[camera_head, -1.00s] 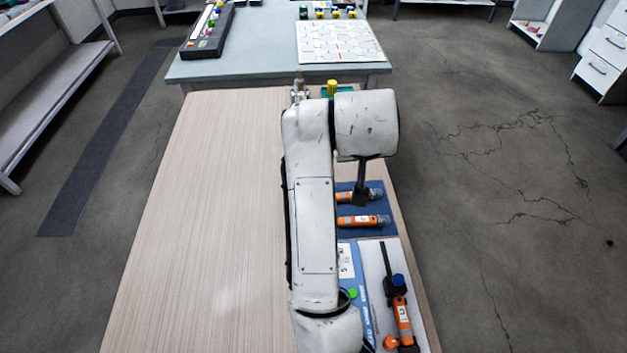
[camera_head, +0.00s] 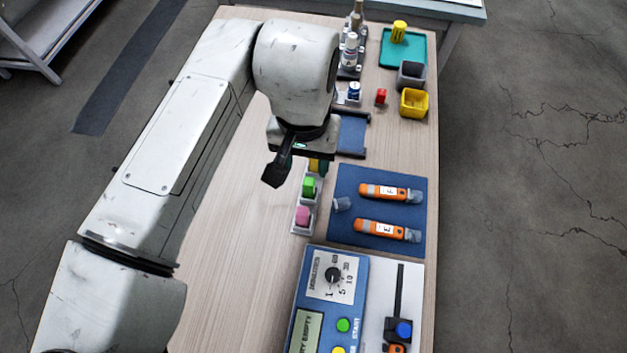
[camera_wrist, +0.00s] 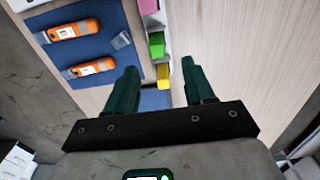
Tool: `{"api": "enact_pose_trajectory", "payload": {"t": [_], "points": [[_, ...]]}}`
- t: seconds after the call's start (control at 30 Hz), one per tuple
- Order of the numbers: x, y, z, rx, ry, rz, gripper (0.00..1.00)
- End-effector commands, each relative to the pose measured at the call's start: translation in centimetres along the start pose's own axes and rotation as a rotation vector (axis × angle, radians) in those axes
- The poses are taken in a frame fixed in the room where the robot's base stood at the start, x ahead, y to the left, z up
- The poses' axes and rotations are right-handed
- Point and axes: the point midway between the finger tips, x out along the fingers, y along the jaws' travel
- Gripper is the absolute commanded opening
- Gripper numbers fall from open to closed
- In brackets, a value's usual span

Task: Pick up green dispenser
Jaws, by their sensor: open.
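The green dispenser (camera_head: 309,187) stands in a white rack (camera_head: 294,218), between a pink one (camera_head: 302,215) and a yellow one (camera_head: 314,164). In the wrist view the green dispenser (camera_wrist: 156,46) shows just beyond my open gripper (camera_wrist: 160,68), with the pink one (camera_wrist: 148,6) beyond it and the yellow one (camera_wrist: 162,76) between the fingertips in the picture. My gripper's dark green fingers are apart and hold nothing. In the head view my wrist hides most of the gripper and part of the yellow dispenser. I cannot tell the gripper's exact height above the rack.
A blue mat (camera_head: 346,235) with two orange tubes (camera_head: 388,192) lies right of the rack. A blue device (camera_head: 298,318) with a dial stands in front. Bottles (camera_head: 349,50), a grey bin (camera_head: 411,74) and a yellow bin (camera_head: 414,102) stand at the back. The table's left side is clear.

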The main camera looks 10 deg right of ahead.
Motion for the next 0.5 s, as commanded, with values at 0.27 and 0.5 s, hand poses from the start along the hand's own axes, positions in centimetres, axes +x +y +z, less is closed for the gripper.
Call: {"api": "enact_pose_trajectory", "payload": {"t": [0.27, 0.5], "points": [[3.0, 0.0, -0.1, 0.001, 0.001, -0.001, 0.53], [5.8, 0.4, 0.1, 0.003, 0.000, 0.000, 0.53]]}}
